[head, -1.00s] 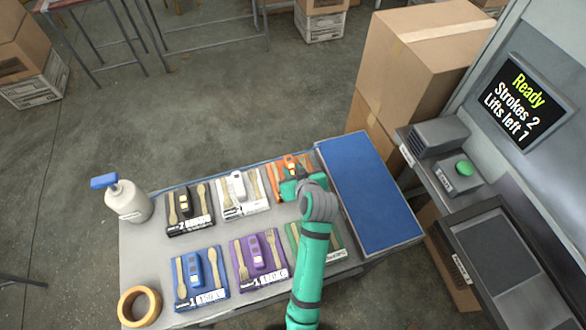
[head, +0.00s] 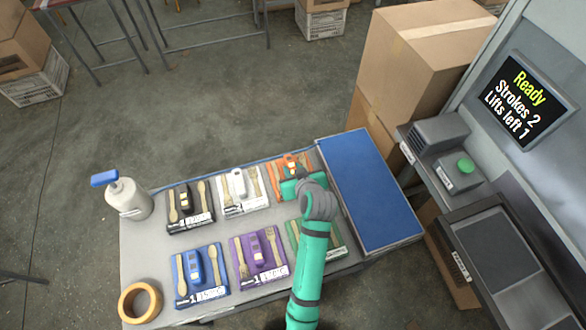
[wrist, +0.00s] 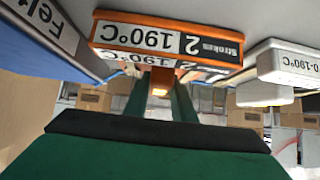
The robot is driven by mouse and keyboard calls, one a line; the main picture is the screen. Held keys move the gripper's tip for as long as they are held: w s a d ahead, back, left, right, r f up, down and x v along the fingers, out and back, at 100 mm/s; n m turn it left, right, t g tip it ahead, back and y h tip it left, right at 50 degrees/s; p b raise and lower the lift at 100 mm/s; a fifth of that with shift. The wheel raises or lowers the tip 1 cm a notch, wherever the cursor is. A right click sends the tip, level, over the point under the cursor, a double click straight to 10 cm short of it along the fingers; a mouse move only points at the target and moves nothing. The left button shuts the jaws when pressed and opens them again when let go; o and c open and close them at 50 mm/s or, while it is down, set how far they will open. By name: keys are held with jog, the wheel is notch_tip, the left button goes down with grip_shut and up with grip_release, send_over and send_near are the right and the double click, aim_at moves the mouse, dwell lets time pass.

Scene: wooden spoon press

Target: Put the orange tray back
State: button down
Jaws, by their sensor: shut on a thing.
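The orange tray (head: 281,185) is at the right end of the back row on the grey table, beside the blue pad. It carries wooden cutlery and an orange handle block. My gripper (head: 303,187) is over its near side and hides much of it. In the wrist view the orange tray (wrist: 122,27) shows a label reading "Strokes 2 190°C". My gripper's green fingers (wrist: 163,100) are shut on its orange handle (wrist: 160,80). I cannot tell whether its underside touches the table.
The white tray (head: 240,205) is close on the left, the green tray (head: 318,250) in front, the blue pad (head: 370,190) on the right. Black (head: 190,222), blue (head: 203,292) and purple (head: 258,272) trays, a bottle (head: 128,202) and a tape roll (head: 140,300) share the table (head: 145,245).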

jog(key=c, duration=1.4)
grip_release()
jog(key=v, duration=1)
jog(key=shift+s+r, duration=0.2)
jog(key=shift+s, duration=0.15)
jog(key=shift+d, duration=0.15)
